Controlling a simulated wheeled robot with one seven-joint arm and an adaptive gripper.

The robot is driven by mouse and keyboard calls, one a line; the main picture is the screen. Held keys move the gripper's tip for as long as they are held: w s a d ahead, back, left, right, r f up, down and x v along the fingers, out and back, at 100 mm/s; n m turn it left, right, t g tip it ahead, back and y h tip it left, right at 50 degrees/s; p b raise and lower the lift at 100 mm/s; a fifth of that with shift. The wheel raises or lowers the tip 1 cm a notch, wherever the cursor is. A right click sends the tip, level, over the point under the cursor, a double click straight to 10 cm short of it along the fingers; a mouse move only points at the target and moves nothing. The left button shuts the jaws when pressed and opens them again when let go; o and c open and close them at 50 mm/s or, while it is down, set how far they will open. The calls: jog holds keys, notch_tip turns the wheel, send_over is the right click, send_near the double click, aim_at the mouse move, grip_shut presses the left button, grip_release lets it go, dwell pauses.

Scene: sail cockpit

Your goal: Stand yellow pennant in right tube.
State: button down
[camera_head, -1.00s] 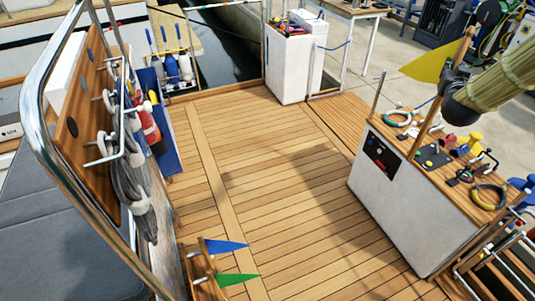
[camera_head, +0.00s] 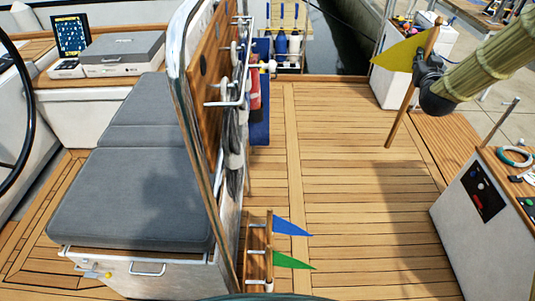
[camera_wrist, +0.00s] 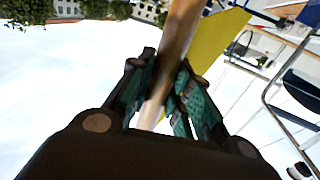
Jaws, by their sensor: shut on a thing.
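The yellow pennant (camera_head: 402,53) is a yellow triangular flag on a wooden stick (camera_head: 401,118). My gripper (camera_head: 428,70) is shut on the stick, below the flag's top, and holds it up over the deck, slightly tilted. In the wrist view the stick passes between both fingers (camera_wrist: 163,88), with the yellow cloth beyond. A wooden rack (camera_head: 246,262) stands at the lower middle, beside the bench end. A blue pennant (camera_head: 290,227) and a green pennant (camera_head: 290,261) are at this rack, pointing right. I cannot make out the right tube.
A grey cushioned bench (camera_head: 135,185) and a tall board with a metal rail (camera_head: 180,110) stand left of the rack. A white console (camera_head: 480,205) stands at right. The planked deck (camera_head: 350,190) between them is clear.

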jog(key=w+a+f+n+y+b, duration=0.25)
jog(key=a+f+y+b, duration=0.35)
jog(key=a+f, duration=0.65)
jog(key=w+a+f+n+y+b, duration=0.1)
jog(key=a+f+n+y+b, duration=0.3)
jog(key=a+f+b, duration=0.65)
jog(key=s+a+f+n+g+y+b, duration=0.2)
jog(key=s+a+f+n+y+b, duration=0.3)
jog(key=a+f, duration=0.7)
jog(key=s+a+f+n+g+y+b, duration=0.1)
jog(key=a+f+g+y+b, duration=0.15)
jog(key=a+f+b, duration=0.6)
notch_tip(320, 180, down, 18)
jog(key=a+b, duration=0.2)
jog(key=b, duration=0.4)
jog(key=shift+s+a+r, duration=0.2)
jog(key=shift+s+a, duration=0.05)
jog(key=shift+a, duration=0.05)
jog(key=shift+m, duration=0.25)
jog(key=c, duration=1.2)
grip_release()
jog(key=shift+c, duration=0.2)
jog(key=shift+d, duration=0.1)
